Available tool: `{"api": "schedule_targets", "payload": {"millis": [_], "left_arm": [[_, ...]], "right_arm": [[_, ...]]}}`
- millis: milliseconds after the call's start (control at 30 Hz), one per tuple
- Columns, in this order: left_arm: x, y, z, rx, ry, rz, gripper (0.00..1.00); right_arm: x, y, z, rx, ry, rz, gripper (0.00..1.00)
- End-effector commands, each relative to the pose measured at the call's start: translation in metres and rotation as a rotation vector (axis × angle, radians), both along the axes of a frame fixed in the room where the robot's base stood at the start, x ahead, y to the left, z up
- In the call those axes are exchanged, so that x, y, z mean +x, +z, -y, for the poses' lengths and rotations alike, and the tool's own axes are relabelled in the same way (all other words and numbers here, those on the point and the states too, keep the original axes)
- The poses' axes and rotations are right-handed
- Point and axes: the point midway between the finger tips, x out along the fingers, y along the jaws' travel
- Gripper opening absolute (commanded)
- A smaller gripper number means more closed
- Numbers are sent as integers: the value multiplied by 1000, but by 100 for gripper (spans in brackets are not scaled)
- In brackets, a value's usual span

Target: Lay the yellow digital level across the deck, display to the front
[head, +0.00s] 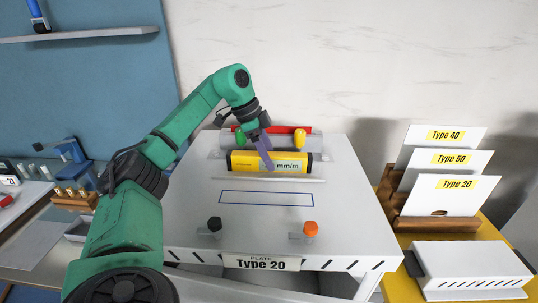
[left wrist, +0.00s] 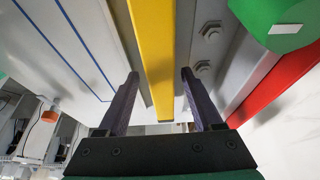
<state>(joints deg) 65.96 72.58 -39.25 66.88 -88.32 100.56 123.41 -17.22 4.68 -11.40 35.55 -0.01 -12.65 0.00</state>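The yellow digital level (head: 243,162) lies crosswise at the back of the white deck (head: 200,182), with dark end caps and a face reading "mm/m" towards the front. My left gripper (head: 267,158) is over the middle of the level, its purple fingers pointing down. In the left wrist view the fingers (left wrist: 158,75) are spread apart. The yellow level (left wrist: 152,40) shows between them with gaps on both sides, so it is not gripped. A blue outlined rectangle (head: 266,192) on the deck in front of the level is empty. My right gripper is out of view.
Behind the level are a red bar (head: 290,130), a green part (head: 241,142) and a yellow part (head: 300,137). A black knob (head: 214,224) and an orange knob (head: 310,228) stand at the deck's front, above a "Type 20" plate (head: 261,263). Labelled cards (head: 440,203) stand right.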

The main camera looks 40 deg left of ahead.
Motion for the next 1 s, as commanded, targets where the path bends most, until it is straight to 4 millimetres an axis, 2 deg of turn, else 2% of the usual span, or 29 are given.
{"api": "schedule_targets", "payload": {"millis": [167,267,533,600,733,1000], "left_arm": [[-1,6,-1,-1,-1,2,67],[-4,21,-6,-1,1,4,67],[-21,89,-25,-3,-1,6,67],[-26,107,-31,0,2,2,67],[-29,114,-35,0,0,0,67],[-30,112,-35,0,-1,0,67]], "right_arm": [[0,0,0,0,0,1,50],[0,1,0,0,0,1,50],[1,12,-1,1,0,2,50],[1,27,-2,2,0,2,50],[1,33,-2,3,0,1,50],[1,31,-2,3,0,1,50]]}}
